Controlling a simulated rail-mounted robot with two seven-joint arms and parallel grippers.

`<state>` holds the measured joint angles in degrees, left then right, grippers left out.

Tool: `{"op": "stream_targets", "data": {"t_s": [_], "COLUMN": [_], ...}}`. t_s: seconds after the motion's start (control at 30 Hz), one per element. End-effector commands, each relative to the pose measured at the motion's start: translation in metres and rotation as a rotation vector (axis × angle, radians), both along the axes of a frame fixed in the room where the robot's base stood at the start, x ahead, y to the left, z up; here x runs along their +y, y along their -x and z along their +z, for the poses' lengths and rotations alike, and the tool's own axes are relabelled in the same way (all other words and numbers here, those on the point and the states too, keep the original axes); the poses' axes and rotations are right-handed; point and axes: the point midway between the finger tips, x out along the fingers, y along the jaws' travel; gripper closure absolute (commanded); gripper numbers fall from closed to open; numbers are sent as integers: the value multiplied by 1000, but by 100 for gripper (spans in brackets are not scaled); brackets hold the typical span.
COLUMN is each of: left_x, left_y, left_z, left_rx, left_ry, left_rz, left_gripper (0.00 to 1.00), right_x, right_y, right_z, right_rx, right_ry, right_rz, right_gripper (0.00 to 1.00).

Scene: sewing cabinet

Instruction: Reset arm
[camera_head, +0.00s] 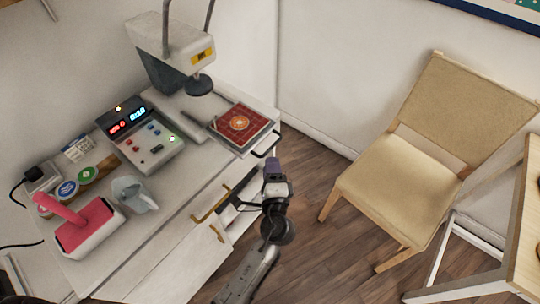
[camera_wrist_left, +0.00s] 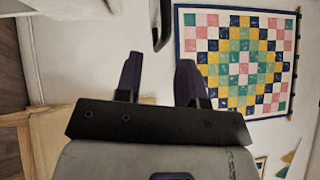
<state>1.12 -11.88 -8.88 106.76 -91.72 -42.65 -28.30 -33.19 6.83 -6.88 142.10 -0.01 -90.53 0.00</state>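My left gripper (camera_head: 275,165) is in front of the white cabinet, over the wooden floor, at the lower middle of the head view. Its arm comes up from the bottom edge. In the left wrist view, the two dark purple fingers of the left gripper (camera_wrist_left: 158,75) stand apart with nothing between them. My right gripper is in neither view.
The cabinet front has gold handles (camera_head: 210,205) and a dark handle (camera_head: 266,146) close to my left gripper. A chair (camera_head: 410,180) stands right.

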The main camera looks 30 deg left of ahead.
Motion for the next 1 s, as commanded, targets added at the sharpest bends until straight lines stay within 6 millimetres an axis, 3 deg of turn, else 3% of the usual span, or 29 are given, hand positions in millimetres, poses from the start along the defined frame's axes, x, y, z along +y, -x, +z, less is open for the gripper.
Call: {"op": "stream_targets", "data": {"t_s": [0.2,0.8,0.9,1.0], "left_x": [-6,-6,1,10], "left_y": [8,8,13,20], "left_z": [-1,-1,-5,-24], "left_rx": [-1,-12,-44,-64], "left_ry": [1,15,93,311], "left_rz": [1,-1,40,108], "left_gripper": [64,64,64,64], "right_x": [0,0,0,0], "right_y": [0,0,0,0], "right_z": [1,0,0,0], "right_rx": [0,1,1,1], "right_ry": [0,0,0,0], "right_rz": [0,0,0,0], "right_gripper": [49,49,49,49]}}
